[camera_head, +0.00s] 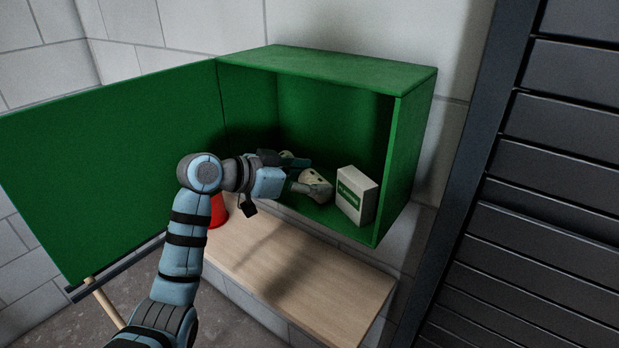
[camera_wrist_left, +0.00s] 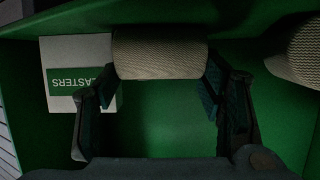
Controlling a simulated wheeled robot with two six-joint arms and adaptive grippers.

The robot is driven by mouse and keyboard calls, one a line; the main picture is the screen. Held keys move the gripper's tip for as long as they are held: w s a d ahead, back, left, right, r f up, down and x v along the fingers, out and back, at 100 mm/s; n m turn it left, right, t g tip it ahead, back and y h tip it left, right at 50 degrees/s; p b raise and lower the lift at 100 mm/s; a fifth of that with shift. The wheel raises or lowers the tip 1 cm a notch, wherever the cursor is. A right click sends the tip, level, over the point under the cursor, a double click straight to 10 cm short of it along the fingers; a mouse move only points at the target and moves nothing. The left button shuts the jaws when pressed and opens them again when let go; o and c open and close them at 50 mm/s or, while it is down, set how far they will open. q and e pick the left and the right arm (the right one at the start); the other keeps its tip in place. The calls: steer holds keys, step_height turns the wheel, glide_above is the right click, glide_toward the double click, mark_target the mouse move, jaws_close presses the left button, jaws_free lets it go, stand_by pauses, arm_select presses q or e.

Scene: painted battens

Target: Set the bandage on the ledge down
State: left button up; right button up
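A pale woven bandage roll (camera_head: 317,186) is inside the green wall cabinet, left of a plasters box. In the left wrist view the bandage roll (camera_wrist_left: 160,54) lies straight ahead, just at the fingertips. My left gripper (camera_head: 302,176) reaches into the cabinet. Its fingers (camera_wrist_left: 160,82) are wide apart, one near each end of the roll; whether they touch it is unclear. A second roll (camera_wrist_left: 305,52) shows at the right edge of the left wrist view. The wooden ledge (camera_head: 310,275) below the cabinet is mostly bare. My right gripper is not in view.
The white plasters box (camera_head: 356,194) stands close to the roll; it also shows in the left wrist view (camera_wrist_left: 78,72). The cabinet (camera_head: 345,68) has its door (camera_head: 110,160) swung open left. A red object (camera_head: 217,212) is partly hidden behind my arm. Dark slats (camera_head: 550,200) are at right.

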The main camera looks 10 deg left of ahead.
arm_select(q)
steer(key=o, duration=0.3)
steer(key=shift+s, duration=0.1)
steer(key=shift+a, duration=0.1)
steer(key=b+v, duration=0.1)
steer(key=v, duration=1.1)
steer(key=shift+r, duration=0.1)
